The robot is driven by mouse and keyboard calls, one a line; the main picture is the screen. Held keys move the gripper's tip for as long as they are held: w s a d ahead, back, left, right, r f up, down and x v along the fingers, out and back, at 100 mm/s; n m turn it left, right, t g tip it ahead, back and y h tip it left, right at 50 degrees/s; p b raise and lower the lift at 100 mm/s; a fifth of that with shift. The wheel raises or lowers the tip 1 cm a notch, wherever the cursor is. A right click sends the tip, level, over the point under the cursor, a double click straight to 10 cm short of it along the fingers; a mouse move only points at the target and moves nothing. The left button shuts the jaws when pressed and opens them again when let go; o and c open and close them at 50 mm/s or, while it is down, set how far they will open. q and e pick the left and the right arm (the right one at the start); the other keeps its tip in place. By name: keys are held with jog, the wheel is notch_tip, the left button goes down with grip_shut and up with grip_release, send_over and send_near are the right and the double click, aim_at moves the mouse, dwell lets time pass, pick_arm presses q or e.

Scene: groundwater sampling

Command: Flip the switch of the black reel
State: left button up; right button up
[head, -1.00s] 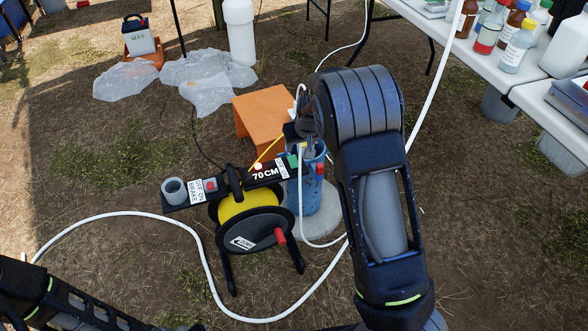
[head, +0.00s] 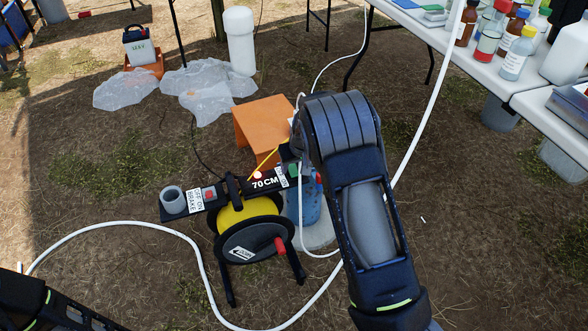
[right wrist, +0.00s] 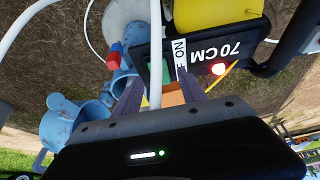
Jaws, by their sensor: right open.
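The black reel (head: 250,240) with a yellow drum stands on its legs at centre-left in the head view. Its top bar carries a 70CM panel (head: 264,182), a lit red light (right wrist: 219,68) and a brake label (head: 194,200) beside a red part. At the bar's right end, a green switch (right wrist: 155,72) sits beside an ON label (right wrist: 181,58); its setting is unclear. My right gripper (right wrist: 160,92) is open with its fingers towards the green switch; contact cannot be told. In the head view, my right arm largely hides this gripper. My left gripper is outside the view.
A white tube (right wrist: 155,35) runs down between my right fingers in the picture. A blue container (head: 304,205) stands just right of the reel. An orange stand (head: 262,125) is behind it. White hose (head: 200,262) loops in front. A white table (head: 510,78) with bottles is at upper right.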

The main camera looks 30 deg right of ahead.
jog(key=shift+x, duration=0.85)
jog(key=shift+c, duration=0.6)
grip_shut()
